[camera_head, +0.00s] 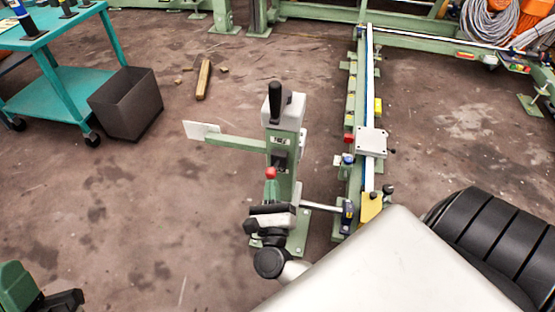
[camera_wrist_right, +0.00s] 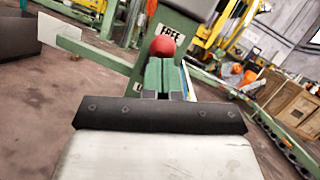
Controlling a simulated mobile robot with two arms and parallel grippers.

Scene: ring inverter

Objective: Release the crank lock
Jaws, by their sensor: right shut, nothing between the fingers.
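The green crank-lock post (camera_head: 284,185) stands mid-floor, with a black handle (camera_head: 276,103) on top. A red ball knob (camera_head: 271,173) is on its near face. In the right wrist view the knob (camera_wrist_right: 163,46) sits just beyond the fingertips, beside a label (camera_wrist_right: 165,29) reading "FREE"; a lower label is mostly hidden. My right gripper (camera_head: 271,190) has its green fingers (camera_wrist_right: 162,78) shut and empty, just below the knob in the picture. I cannot tell whether they touch it. A green and black part at the lower left (camera_head: 40,293) looks like my left gripper, cut off by the frame edge.
A green rail frame (camera_head: 354,120) runs right of the post. A flat pale plate (camera_head: 201,130) sticks out left of it. A teal cart (camera_head: 62,88) and a dark bin (camera_head: 127,103) stand at the upper left. The floor left of the post is mostly clear.

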